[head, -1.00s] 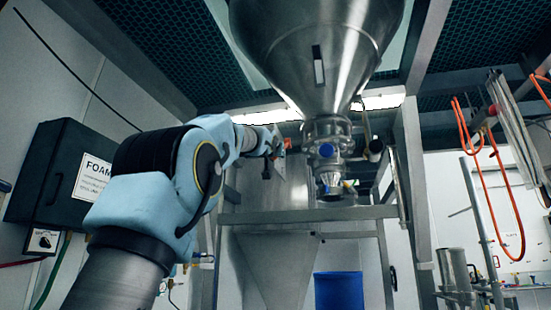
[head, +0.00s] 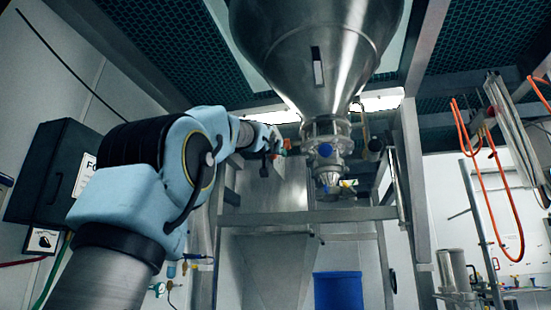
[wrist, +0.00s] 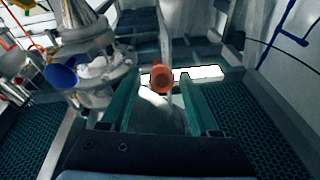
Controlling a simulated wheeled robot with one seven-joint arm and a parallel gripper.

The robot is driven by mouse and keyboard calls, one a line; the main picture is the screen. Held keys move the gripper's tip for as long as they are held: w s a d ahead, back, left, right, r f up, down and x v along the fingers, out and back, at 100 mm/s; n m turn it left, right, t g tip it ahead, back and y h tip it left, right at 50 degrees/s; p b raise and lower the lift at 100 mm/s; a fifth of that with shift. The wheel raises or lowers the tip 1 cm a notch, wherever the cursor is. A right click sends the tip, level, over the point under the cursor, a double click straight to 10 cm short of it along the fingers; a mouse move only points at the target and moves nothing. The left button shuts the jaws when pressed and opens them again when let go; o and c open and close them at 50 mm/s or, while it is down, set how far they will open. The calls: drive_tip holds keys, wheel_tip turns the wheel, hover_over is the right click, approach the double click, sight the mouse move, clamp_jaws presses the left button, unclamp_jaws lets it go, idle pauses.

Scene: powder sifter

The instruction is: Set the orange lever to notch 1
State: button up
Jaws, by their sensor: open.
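The orange lever's round end (wrist: 162,77) faces the camera in the wrist view. It appears between the tips of my gripper's two green fingers (wrist: 159,84), with space on both sides. My gripper is open, and I cannot tell whether the lever end is within finger depth or just beyond. In the head view my gripper (head: 275,148) is small, left of the valve under the hopper. A small orange spot, likely the lever (head: 287,144), shows at its right edge. The lever's shaft and the notches are not visible.
The steel hopper (head: 315,50) hangs above the valve body (head: 327,145), which has a blue cap (wrist: 61,75). Frame posts (head: 411,190) and a crossbar (head: 305,215) stand around it. A blue drum (head: 338,291) is below. Orange hoses (head: 512,215) hang at right.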

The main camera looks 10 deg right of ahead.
drive_tip(key=b+v, duration=0.4)
drive_tip(key=v, duration=0.4)
drive_tip(key=shift+s+f, duration=0.15)
drive_tip(key=shift+s, duration=0.15)
drive_tip(key=shift+a, duration=0.1)
